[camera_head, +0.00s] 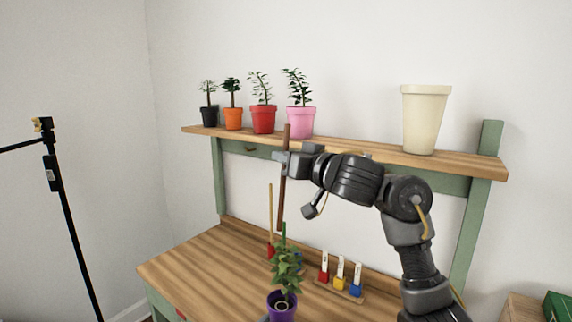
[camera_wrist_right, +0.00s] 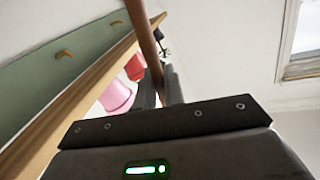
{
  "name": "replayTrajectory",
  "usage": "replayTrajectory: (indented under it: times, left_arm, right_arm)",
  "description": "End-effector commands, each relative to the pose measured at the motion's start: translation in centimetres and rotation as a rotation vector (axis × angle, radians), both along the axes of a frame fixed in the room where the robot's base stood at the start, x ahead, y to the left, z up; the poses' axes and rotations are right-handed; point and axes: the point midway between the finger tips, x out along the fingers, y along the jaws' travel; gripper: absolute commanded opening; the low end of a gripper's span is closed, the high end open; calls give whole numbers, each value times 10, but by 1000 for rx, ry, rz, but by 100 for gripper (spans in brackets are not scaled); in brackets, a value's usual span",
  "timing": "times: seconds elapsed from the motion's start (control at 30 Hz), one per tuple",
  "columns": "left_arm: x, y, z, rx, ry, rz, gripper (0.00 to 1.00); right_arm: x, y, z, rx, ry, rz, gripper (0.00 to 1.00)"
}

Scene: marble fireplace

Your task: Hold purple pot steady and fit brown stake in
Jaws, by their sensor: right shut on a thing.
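The purple pot (camera_head: 281,306) stands at the front of the bench, cut by the bottom edge of the head view. A leafy green plant (camera_head: 286,262) grows in it. My right gripper (camera_head: 284,163) is shut on the brown stake (camera_head: 282,200) near its upper part and holds it nearly upright. The stake's lower end appears just above the plant top in the head view; their depth gap is unclear. In the right wrist view the stake (camera_wrist_right: 143,40) rises from between the fingers (camera_wrist_right: 159,88). My left gripper is not clearly visible.
The wooden bench top (camera_head: 205,262) is clear at left. Small red, yellow and blue tools (camera_head: 340,277) stand behind the pot, and a wood-handled tool (camera_head: 270,210) is nearby. The shelf (camera_head: 380,153) holds several potted plants and a cream pot (camera_head: 424,118). A black stand (camera_head: 67,215) is at left.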

Motion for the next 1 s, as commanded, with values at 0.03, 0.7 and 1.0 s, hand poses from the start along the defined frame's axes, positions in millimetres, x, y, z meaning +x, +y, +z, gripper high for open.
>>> replayTrajectory:
  times: [0.03,0.7,1.0]
  left_arm:
    - [0,0,1,-1,-3,0,20]
    - [-9,7,0,0,-1,0,76]
    - [-59,43,0,2,-2,0,76]
  right_arm:
    - [0,0,0,0,0,0,0]
    - [0,0,0,0,0,0,0]
    - [0,0,0,0,0,0,0]
